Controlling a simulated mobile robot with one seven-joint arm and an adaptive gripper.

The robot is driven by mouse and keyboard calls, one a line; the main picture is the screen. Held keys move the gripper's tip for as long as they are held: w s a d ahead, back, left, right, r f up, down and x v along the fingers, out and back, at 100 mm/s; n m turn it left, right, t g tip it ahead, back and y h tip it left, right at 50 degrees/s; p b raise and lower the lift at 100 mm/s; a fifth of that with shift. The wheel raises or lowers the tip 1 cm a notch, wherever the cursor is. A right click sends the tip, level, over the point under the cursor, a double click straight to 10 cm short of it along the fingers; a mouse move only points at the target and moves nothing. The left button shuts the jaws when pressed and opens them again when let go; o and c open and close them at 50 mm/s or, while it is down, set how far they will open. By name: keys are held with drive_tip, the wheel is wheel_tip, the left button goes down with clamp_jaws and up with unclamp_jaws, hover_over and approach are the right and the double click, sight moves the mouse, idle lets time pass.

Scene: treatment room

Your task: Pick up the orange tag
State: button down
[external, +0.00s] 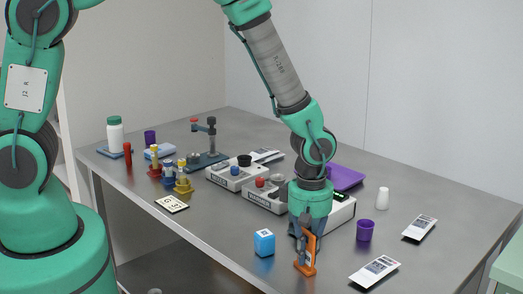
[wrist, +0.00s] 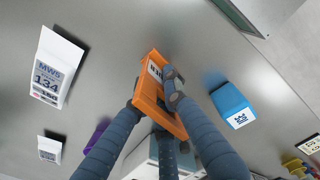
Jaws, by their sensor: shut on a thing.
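The orange tag (external: 309,249) stands upright near the front edge of the grey table, with a small white label on its face. In the wrist view the orange tag (wrist: 151,95) lies between the fingertips, which touch it from both sides. My gripper (external: 302,240) points down and is shut on the tag. My gripper's fingers also show in the wrist view (wrist: 157,100). The tag's foot looks to be at or very near the table top; I cannot tell whether it is lifted.
A blue cube (external: 264,242) stands just left of the tag. A purple cup (external: 365,230), a white bottle (external: 382,198) and white printed cards (external: 374,271) are to the right. White boxes (external: 340,213) and a purple tray (external: 344,177) are behind. The table's front edge is close.

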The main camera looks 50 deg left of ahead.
sight(307, 244)
drive_tip(key=shift+r, duration=0.45)
wheel_tip(307, 244, up, 3)
drive_tip(key=shift+s+f+p, duration=0.1)
drive_tip(key=shift+p, duration=0.2)
drive_tip(key=s+a, duration=0.3)
drive_tip(key=s, duration=0.4)
drive_tip(key=s+a+r, duration=0.1)
drive_tip(key=s+a, duration=0.3)
drive_tip(key=s, duration=0.3)
drive_tip(key=shift+p, duration=0.45)
drive_tip(key=shift+s+r, duration=0.1)
